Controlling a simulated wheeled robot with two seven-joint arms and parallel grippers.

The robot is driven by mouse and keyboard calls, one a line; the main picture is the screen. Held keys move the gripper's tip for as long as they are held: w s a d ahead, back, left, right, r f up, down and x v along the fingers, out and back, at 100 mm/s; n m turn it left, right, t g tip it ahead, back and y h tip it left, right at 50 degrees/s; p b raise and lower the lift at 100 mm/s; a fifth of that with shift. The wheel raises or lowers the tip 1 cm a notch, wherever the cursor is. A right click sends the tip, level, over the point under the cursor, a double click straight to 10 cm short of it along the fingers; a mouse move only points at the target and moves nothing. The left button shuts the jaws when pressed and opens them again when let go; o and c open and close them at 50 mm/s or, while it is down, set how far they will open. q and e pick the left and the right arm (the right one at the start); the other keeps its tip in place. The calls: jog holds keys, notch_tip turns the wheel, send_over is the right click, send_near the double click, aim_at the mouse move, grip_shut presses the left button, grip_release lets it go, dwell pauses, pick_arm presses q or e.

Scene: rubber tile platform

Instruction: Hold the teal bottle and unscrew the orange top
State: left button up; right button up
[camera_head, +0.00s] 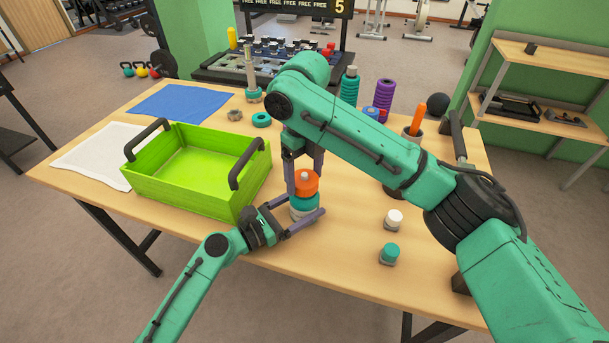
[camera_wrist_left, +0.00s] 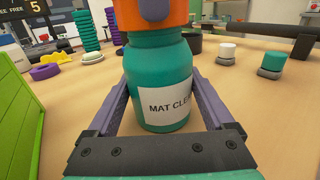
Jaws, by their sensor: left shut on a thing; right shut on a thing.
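My left gripper (camera_head: 304,208) is shut on the bottle, one finger along each side. The orange top (camera_head: 307,184) sits over the bottle's neck; its lower part shows in the left wrist view (camera_wrist_left: 178,14). My right gripper (camera_head: 304,178) comes down from above and is shut on the orange top. I cannot tell from these frames how far the top is turned.
A lime green crate (camera_head: 190,138) with dark handles stands close left of the bottle. A white towel (camera_head: 92,158) and blue cloth (camera_head: 180,102) lie at left.

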jog(key=shift+r, duration=0.15)
jog(key=shift+r, duration=2.45)
pick_arm(q)
jog(key=o, duration=1.3)
jog(key=shift+o, duration=0.2)
jog(key=v, duration=1.1)
jog(key=shift+s+a, duration=0.15)
jog(key=shift+a, duration=0.1)
jog(key=shift+s+a, duration=0.1)
jog(key=shift+a, duration=0.1)
